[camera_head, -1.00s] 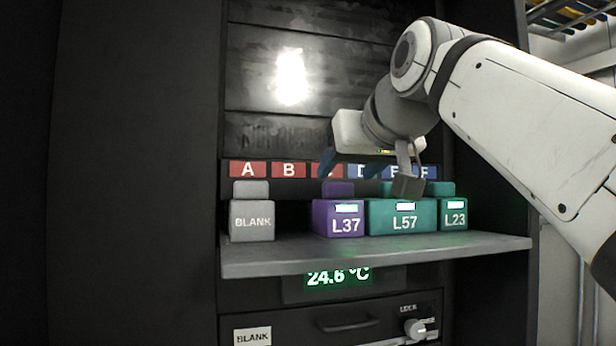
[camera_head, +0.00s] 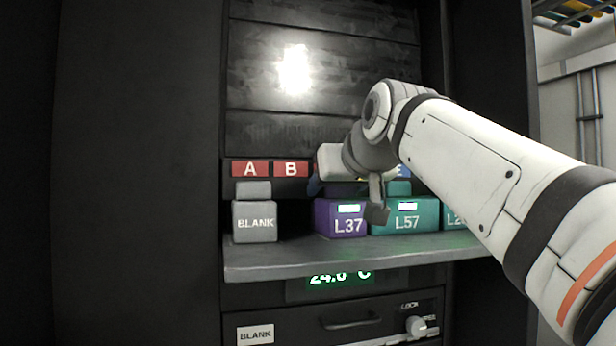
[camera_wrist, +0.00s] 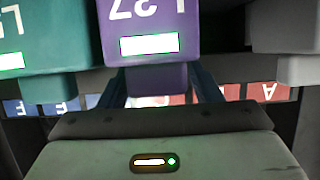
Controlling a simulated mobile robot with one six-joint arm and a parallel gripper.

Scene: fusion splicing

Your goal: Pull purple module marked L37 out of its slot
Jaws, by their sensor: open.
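The purple module marked L37 (camera_head: 339,217) sits on the grey shelf in the row of modules, its front label lit. In the wrist view it appears upside down, with the purple module (camera_wrist: 150,50) at top centre and its narrower purple tab (camera_wrist: 156,80) below. My gripper (camera_wrist: 159,84) is open. Its dark blue fingers show on either side of the tab, apart from it as far as I can see. In the head view my gripper (camera_head: 341,186) is just above and behind the module's front block, and my wrist hides most of the tab and the right finger.
The teal module L57 (camera_head: 408,217) stands close to the right of L37. L23 (camera_head: 455,217) is partly hidden by my arm. A grey BLANK module (camera_head: 254,222) stands at left, with a gap before L37. The grey shelf (camera_head: 290,258) runs below them.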

